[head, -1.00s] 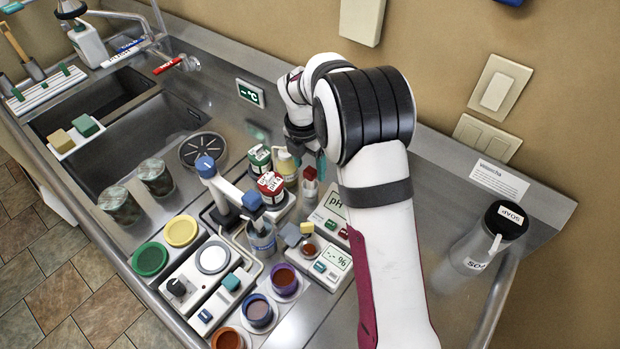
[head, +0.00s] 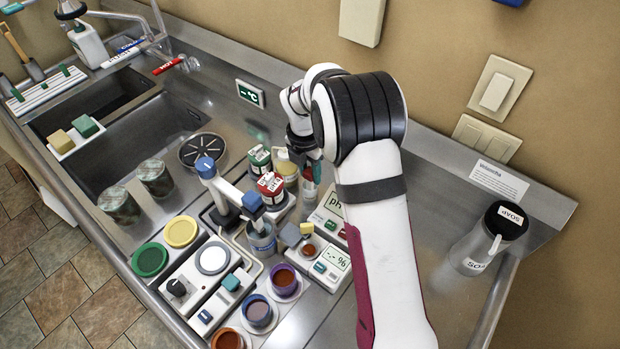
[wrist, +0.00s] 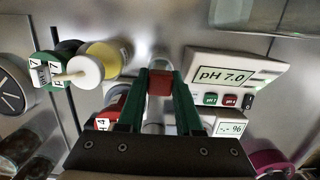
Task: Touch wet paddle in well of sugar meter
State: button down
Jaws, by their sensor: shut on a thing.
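The sugar meter (head: 338,259) is the white box with the "-.- %" display in the head view. Its small round well (head: 308,250) looks reddish-brown. The meter's display also shows in the wrist view (wrist: 230,129), partly cut off by my gripper. My gripper (wrist: 160,80) is shut on a small red block-shaped top (wrist: 160,83), between its green fingers. In the head view the gripper (head: 313,163) is at a small red-and-white item (head: 309,190), behind the meters. A yellow-topped piece (head: 306,229) and a grey block (head: 290,235) stand near the well. I cannot tell which piece is the paddle.
The pH meter (wrist: 215,75) reads 7.0 in the wrist view. Green-capped (head: 259,158) and red-capped (head: 271,185) bottles stand left of my gripper. A clear beaker (head: 262,240) and several coloured cups crowd the front. The steel counter at right is mostly free.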

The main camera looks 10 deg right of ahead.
jog(key=shift+r, duration=0.1)
notch_tip(320, 180, up, 8)
jog(key=shift+f, duration=0.2)
jog(key=s+a+r, duration=0.2)
jog(key=s, duration=1.4)
jog(key=shift+a+f, duration=0.15)
jog(key=shift+f, duration=2.65)
jog(key=shift+f, duration=0.5)
notch_tip(320, 180, up, 6)
